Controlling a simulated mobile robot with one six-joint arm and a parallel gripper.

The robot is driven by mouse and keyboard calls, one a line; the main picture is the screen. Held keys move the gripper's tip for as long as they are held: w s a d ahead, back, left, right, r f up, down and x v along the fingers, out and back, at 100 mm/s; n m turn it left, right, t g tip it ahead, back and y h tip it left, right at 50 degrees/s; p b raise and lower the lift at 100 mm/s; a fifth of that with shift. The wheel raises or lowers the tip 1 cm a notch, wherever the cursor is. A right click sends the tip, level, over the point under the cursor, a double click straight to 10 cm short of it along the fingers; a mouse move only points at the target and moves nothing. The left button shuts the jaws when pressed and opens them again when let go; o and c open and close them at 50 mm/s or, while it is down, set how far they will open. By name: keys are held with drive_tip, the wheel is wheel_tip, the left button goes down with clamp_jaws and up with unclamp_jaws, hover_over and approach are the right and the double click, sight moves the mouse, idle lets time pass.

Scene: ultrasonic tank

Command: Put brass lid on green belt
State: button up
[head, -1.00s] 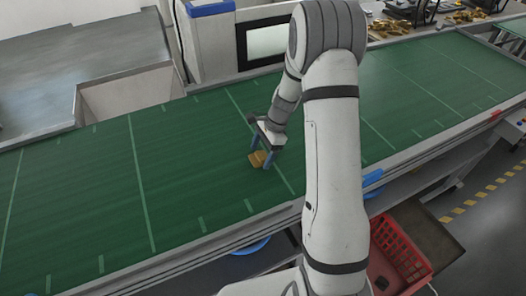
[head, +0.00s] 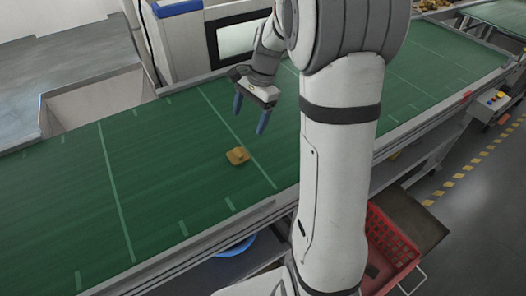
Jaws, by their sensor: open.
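The brass lid (head: 238,156) is a small golden-brown piece lying on the green belt (head: 165,170), near the middle of the picture. It rests beside a pale line drawn across the belt. My gripper (head: 249,123) is above and behind the lid, clear of it. Its two blue fingers are spread apart and point down, with nothing between them. The whole lid is visible. My arm hides a part of the belt to the right.
A red basket (head: 393,245) stands below the belt's front edge at the right. A blue round object (head: 237,246) is under the front rail. The belt left of the lid is bare.

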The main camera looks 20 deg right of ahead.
drive_tip(key=s+a+r+n+t+h, duration=0.1)
drive_tip(key=s+r+n+t, duration=0.1)
drive_tip(key=s+n, duration=0.4)
drive_tip(key=s+a+r+n+t+h, duration=0.2)
drive_tip(key=s+r+n, duration=0.2)
drive_tip(key=s, duration=1.2)
drive_tip(key=shift+a+n+h, duration=0.25)
drive_tip(key=shift+n+h, duration=0.05)
drive_tip(key=shift+n, duration=1.4)
drive_tip(key=shift+s+r, duration=0.1)
